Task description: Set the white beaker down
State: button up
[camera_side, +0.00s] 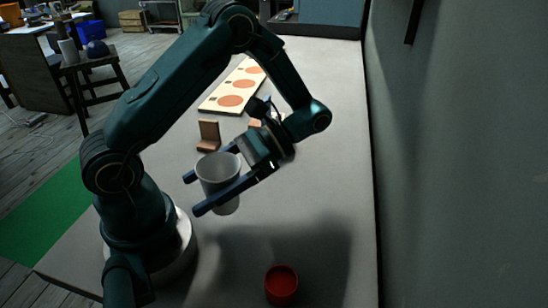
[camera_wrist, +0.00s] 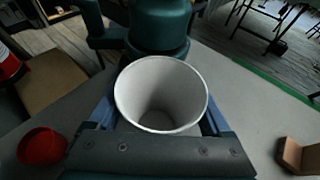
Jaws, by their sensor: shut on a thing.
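The white beaker (camera_side: 218,176) is upright between the blue fingers of my gripper (camera_side: 203,194) in the side view. My gripper is shut on it, with one finger on each side. In the wrist view the beaker (camera_wrist: 161,95) fills the middle, its open top facing the camera and its inside empty. Its base appears to be above the grey table (camera_side: 300,215), but the exact gap is hard to tell. In the wrist view the finger bar of my gripper (camera_wrist: 160,140) partly hides the beaker's near side.
A red cup (camera_side: 281,284) stands at the table's front; it also shows in the wrist view (camera_wrist: 42,147). A brown L-shaped block (camera_side: 208,134) stands behind the beaker. A pale board with orange discs (camera_side: 238,88) lies farther back. A grey wall (camera_side: 460,150) borders the right.

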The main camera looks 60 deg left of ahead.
jog(key=w+d+r+n+t+h, duration=0.1)
jog(key=w+d+n+t+h, duration=0.15)
jog(key=d+n+h, duration=0.55)
jog(key=w+a+r+n+t+h, duration=0.1)
jog(key=w+r+n+t+h, duration=0.1)
jog(key=w+n+t+h, duration=0.35)
jog(key=w+a+r+n+t+h, duration=0.2)
jog(key=w+r+n+t, duration=0.1)
jog(key=w+n+t, duration=0.4)
jog(key=shift+m+g+y, duration=0.25)
jog(key=shift+m+g, duration=0.3)
jog(key=shift+g, duration=0.25)
jog(key=shift+w+d+f, duration=0.15)
jog(key=shift+d+f, duration=2.6)
jog(key=shift+d, duration=0.2)
jog(key=shift+w+d+f, duration=0.1)
jog(key=shift+d+f, duration=2.65)
jog(key=shift+d, duration=0.15)
jog(key=o, duration=1.1)
jog(key=shift+f, duration=0.1)
